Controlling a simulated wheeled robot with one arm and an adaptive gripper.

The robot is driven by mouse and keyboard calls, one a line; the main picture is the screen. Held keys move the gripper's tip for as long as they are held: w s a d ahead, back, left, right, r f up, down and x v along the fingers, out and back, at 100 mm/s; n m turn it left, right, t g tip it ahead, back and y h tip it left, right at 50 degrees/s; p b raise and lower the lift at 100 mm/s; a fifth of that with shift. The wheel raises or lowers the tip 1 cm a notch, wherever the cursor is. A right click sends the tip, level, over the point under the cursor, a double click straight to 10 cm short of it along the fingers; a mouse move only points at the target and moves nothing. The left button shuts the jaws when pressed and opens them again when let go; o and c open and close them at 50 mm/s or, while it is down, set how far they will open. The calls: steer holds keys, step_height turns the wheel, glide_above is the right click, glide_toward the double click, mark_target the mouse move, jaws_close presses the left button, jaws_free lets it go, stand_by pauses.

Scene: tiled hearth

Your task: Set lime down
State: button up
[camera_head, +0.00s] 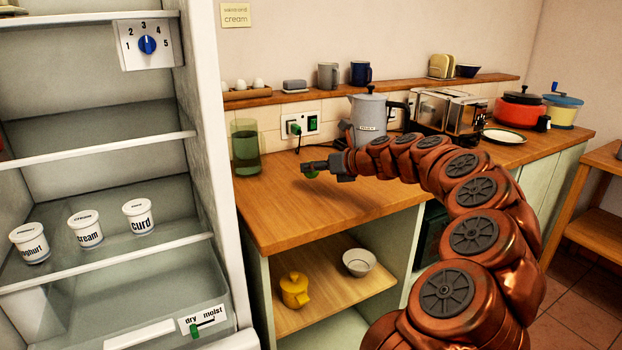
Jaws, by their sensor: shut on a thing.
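My gripper (318,166) reaches in from the right over the left part of the wooden counter (290,215). It is shut on the lime (311,174), a small green thing mostly hidden by the fingers. The lime is close above the counter top. I cannot tell whether it touches the wood.
A green glass jar (246,147) stands left of my gripper, beside the open fridge (222,170). A grey kettle (369,114) and a toaster (449,111) stand behind my arm. A plugged socket (300,125) is on the wall. The counter's front left is clear.

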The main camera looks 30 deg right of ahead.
mark_target(315, 176)
steer(key=shift+w+d+f, duration=0.15)
steer(key=shift+w+d, duration=0.1)
steer(key=shift+w, duration=0.6)
steer(key=shift+f+b, duration=0.45)
steer(key=shift+f, duration=1.3)
steer(key=o, duration=1.1)
steer(key=shift+f, duration=0.1)
steer(key=shift+s+d+r, duration=0.15)
steer(key=shift+s+r, duration=0.2)
steer(key=shift+s, duration=0.05)
steer(key=p+v, duration=0.1)
steer(key=v, duration=1)
steer(key=shift+s+f, duration=0.1)
